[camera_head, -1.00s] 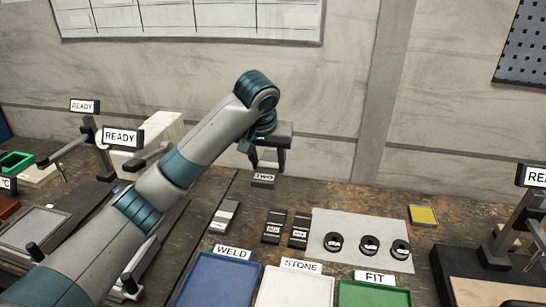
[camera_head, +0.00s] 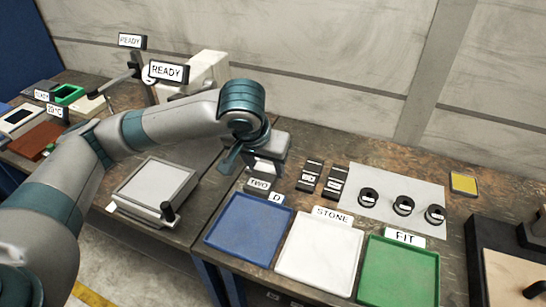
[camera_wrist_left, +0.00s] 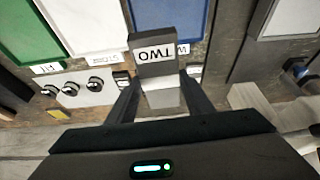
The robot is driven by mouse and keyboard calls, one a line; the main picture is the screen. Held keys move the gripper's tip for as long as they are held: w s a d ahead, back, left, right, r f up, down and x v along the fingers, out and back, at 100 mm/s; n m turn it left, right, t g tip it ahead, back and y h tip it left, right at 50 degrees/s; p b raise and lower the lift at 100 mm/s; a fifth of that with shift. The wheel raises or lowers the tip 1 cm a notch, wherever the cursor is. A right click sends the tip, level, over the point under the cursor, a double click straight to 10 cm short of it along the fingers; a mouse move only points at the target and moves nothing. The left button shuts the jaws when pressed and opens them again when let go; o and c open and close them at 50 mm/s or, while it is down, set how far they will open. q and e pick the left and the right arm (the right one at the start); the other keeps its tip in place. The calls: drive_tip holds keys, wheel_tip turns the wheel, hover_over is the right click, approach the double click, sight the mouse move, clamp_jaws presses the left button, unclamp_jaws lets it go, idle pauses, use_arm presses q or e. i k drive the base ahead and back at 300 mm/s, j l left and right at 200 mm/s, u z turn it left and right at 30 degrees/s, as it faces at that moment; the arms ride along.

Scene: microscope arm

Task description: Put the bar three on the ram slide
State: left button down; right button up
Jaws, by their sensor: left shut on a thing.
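I cannot tell which part is the ram slide. My right gripper is not in view.
Blue (camera_head: 243,232), white (camera_head: 318,255) and green (camera_head: 398,275) trays line the table front. A pale mat (camera_head: 385,185) carries three black rings. A machine with a READY sign (camera_head: 168,72) stands at the left. A grey-topped plate (camera_head: 153,188) lies on the left table.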

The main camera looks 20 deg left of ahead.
sight(155, 183)
drive_tip(key=l+u, duration=0.15)
drive_tip(key=u, duration=0.25)
drive_tip(key=l+u, duration=0.1)
drive_tip(key=u, duration=0.3)
drive_tip(key=l+u, duration=0.15)
drive_tip(key=u, duration=0.25)
